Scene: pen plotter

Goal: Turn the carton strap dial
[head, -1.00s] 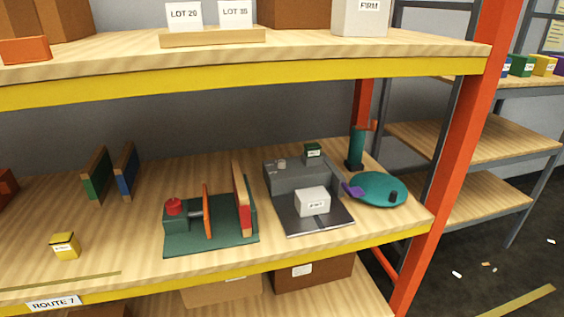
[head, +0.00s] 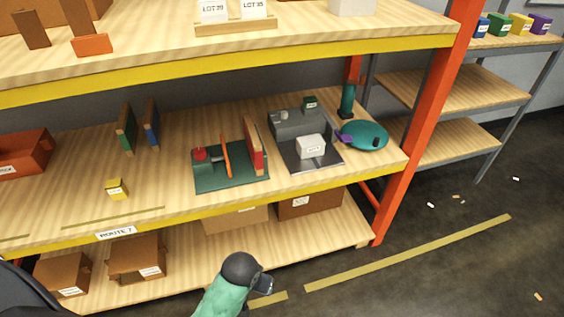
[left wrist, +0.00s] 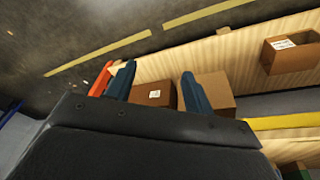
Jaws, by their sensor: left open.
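Which part is the carton strap dial carries no readable mark. A grey machine (head: 287,128) stands on the middle shelf at the right, with a small pale knob (head: 283,115) on top and a white box (head: 311,147) on its dark plate. Left of it is a green fixture (head: 230,180) with a red knob (head: 200,154) and an orange upright plate (head: 227,156). Right of it is a round teal disc (head: 362,133) with a dark knob. My left gripper (left wrist: 158,70) is open and empty in the left wrist view, facing cartons, away from the machine.
A yellow block (head: 117,189) and green and blue upright boards stand left of the fixture. The yellow-edged upper shelf (head: 230,63) overhangs. An orange post (head: 398,165) stands at the right. Cartons (head: 137,260) sit on the bottom shelf. The floor at right is largely clear.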

